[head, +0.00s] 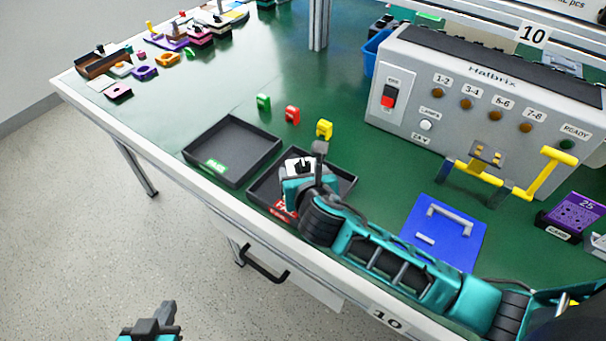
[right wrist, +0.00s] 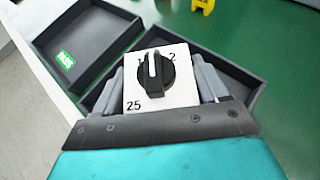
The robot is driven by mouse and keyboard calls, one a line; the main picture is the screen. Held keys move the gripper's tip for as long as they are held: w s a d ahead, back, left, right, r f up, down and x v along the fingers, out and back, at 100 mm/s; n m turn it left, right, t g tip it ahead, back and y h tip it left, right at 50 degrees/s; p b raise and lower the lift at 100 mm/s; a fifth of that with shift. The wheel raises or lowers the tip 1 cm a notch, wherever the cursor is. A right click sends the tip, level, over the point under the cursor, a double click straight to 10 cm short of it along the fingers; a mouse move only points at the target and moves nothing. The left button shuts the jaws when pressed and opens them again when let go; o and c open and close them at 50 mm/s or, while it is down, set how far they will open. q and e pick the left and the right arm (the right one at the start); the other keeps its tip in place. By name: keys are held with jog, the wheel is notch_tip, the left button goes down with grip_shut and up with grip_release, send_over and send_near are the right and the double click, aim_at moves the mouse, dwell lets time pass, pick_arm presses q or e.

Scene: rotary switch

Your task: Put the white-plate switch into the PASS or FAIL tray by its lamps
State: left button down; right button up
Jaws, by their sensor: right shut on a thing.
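The white-plate switch (right wrist: 163,105) has a black rotary knob and the marks 1, 2 and 25. My right gripper (head: 303,165) is shut on it and holds it over the FAIL tray (head: 345,183); the right wrist view shows a finger on each side of the plate. I cannot tell whether the switch touches the tray floor. The PASS tray (head: 238,142), black with a green label, is empty to the left. My left gripper (head: 155,318) is low at the bottom edge, away from the bench; its jaw gap is not clear.
The grey Halbrix tester (head: 480,95) stands at the back right; its lamps look unlit. A yellow clamp handle (head: 545,172) is in front of it. Green (head: 263,101), red (head: 292,114) and yellow (head: 324,129) small pieces stand behind the trays. A blue plate (head: 443,235) lies right.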

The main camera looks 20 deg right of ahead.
jog(key=o, duration=1.2)
jog(key=shift+c, duration=0.2)
jog(key=shift+r, duration=0.15)
jog(key=p+v, duration=0.2)
jog(key=v, duration=1)
